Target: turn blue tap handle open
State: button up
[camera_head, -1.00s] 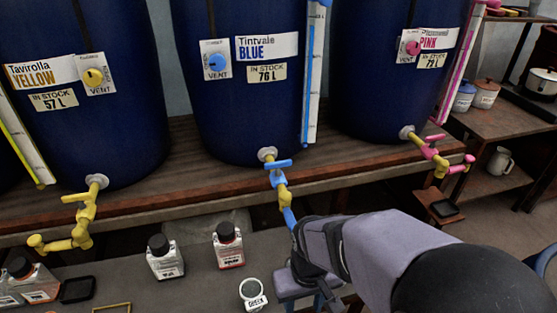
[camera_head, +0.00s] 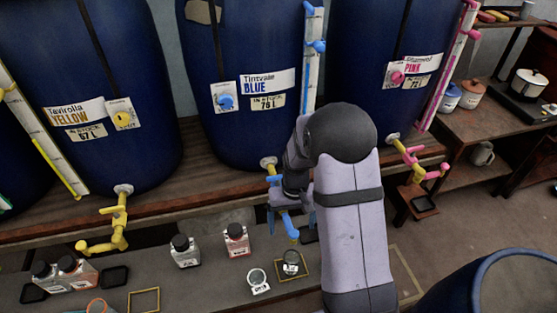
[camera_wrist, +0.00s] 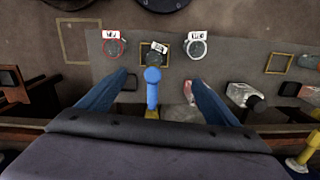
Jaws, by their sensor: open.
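The blue tap (camera_head: 287,224) comes out of the base of the dark blue vat (camera_head: 240,130) labelled Tintvale BLUE. My gripper (camera_head: 285,212) is at this tap, and my wrist hides much of its upper part, including most of the handle. In the wrist view my gripper (camera_wrist: 160,77) is open, its two blue fingers spread on either side of a blue part of the tap (camera_wrist: 152,88). Clear gaps show on both sides of that part. I cannot tell whether it is the handle or the spout.
A small jar (camera_head: 291,262) stands below the tap inside a yellow square outline. Another labelled jar (camera_head: 257,279) and two bottles (camera_head: 236,240) are to its left. The yellow tap (camera_head: 115,222) is at left, the pink tap (camera_head: 415,162) at right. A large barrel (camera_head: 455,295) is at lower right.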

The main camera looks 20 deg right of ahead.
jog(key=w+t, duration=0.2)
jog(key=w, duration=0.4)
jog(key=n+t, duration=0.1)
jog(key=t, duration=0.2)
send_near(278, 176)
jog(key=f, duration=0.1)
jog(key=shift+w+a+f, duration=0.15)
jog(key=shift+w, duration=0.15)
jog(key=shift+f, duration=0.1)
jog(key=shift+p+x, duration=0.75)
jog(key=shift+x, duration=2.8)
jog(key=c, duration=1.1)
